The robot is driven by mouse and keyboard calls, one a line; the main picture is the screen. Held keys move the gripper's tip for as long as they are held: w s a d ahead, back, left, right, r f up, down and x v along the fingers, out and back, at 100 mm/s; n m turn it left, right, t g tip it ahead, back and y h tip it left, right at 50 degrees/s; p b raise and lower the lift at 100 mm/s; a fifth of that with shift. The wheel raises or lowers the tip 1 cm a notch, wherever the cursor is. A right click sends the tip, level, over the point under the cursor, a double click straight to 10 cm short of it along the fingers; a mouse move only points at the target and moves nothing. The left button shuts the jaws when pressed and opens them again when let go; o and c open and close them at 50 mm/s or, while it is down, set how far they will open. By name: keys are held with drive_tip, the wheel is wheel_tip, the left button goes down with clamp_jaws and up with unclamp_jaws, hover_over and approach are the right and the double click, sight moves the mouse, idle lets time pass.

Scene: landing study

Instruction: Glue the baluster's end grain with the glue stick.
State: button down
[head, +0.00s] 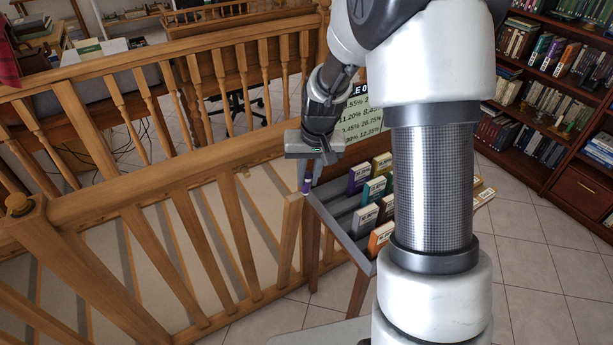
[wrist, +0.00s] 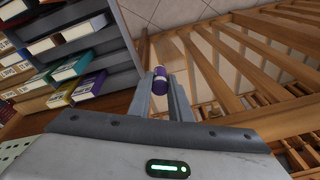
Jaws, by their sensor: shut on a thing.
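My gripper (head: 310,170) is shut on the purple glue stick (head: 307,180), which hangs below the fingers. In the wrist view the glue stick (wrist: 160,82) sits between the two grey fingertips (wrist: 162,95), with a pale band near its end. A wooden baluster (head: 289,240) stands in the lower railing; its top end shows just below and left of the glue stick in the head view. The glue stick looks close to that end, but I cannot tell whether they touch. In the wrist view a pale wooden piece (wrist: 144,48), perhaps this baluster, shows just beyond the glue stick.
A sloped grey rack (head: 340,212) with several coloured boxes stands right of the gripper. The sloping wooden handrail (head: 180,180) and its balusters run close on the left. A panel with percentages (head: 357,125) is behind my wrist. Bookshelves (head: 560,80) stand at far right, beyond open tiled floor.

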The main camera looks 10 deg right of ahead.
drive_tip(key=p+v, duration=0.4)
drive_tip(key=v, duration=0.3)
drive_tip(key=c, duration=2.5)
unclamp_jaws()
drive_tip(key=shift+s, duration=0.1)
clamp_jaws()
drive_tip(key=shift+f, duration=0.2)
drive_tip(key=shift+b+x, duration=2)
drive_tip(key=shift+x, duration=0.75)
drive_tip(key=shift+w+f+b, duration=0.25)
drive_tip(key=shift+f+b, duration=0.2)
drive_tip(key=shift+f, duration=0.2)
drive_tip(key=shift+a, duration=0.15)
